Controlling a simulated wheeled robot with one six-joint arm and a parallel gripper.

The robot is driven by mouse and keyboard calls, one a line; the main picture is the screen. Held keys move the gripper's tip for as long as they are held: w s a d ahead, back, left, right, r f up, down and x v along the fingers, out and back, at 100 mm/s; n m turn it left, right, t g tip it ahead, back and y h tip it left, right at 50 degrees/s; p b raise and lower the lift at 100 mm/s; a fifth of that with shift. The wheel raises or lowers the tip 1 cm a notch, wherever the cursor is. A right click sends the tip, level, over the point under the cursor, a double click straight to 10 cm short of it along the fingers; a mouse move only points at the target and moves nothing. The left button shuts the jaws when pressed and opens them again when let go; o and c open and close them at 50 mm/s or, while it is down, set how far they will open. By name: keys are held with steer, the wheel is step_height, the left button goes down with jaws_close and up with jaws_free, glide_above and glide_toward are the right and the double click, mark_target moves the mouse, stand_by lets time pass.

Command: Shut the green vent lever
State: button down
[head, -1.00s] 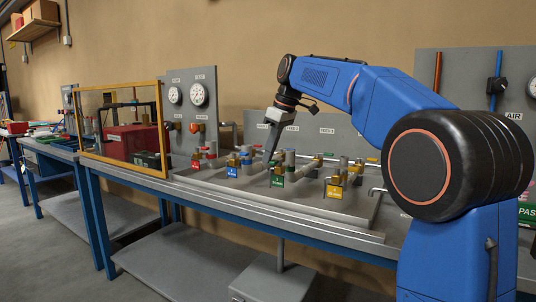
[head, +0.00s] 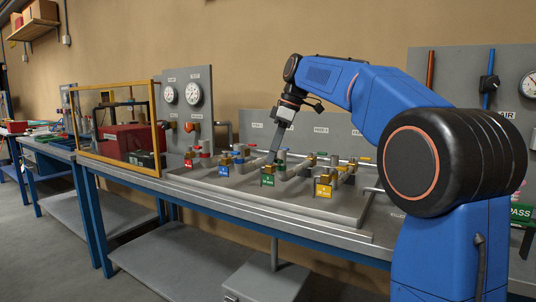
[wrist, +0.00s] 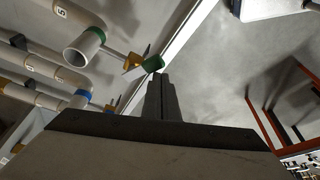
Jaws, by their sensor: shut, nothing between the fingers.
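In the wrist view a green-tipped lever (wrist: 153,63) sticks out from a brass valve (wrist: 132,63) beside a pipe with a green band (wrist: 97,35). My gripper (wrist: 158,77) is shut and empty. Its fingertips appear right by the green tip; I cannot tell whether they touch it. In the head view my gripper (head: 271,161) reaches down among the valves, just above the green tag (head: 267,180). The green lever itself cannot be made out clearly there.
A blue tag (head: 224,171) stands to the left and a yellow tag (head: 323,191) to the right, each by its own pipes and valves. A yellow-framed guard (head: 155,130) and a gauge panel (head: 188,105) stand further left. The bench's front strip (head: 290,222) is clear.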

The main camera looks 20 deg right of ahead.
mark_target(279, 159)
steer(key=shift+d, duration=1)
steer(key=shift+w+d, duration=0.15)
steer(key=shift+d, duration=0.15)
steer(key=shift+w+d+r, duration=0.1)
steer(key=shift+w+d, duration=0.05)
steer(key=shift+d, duration=0.1)
steer(key=shift+a, duration=0.1)
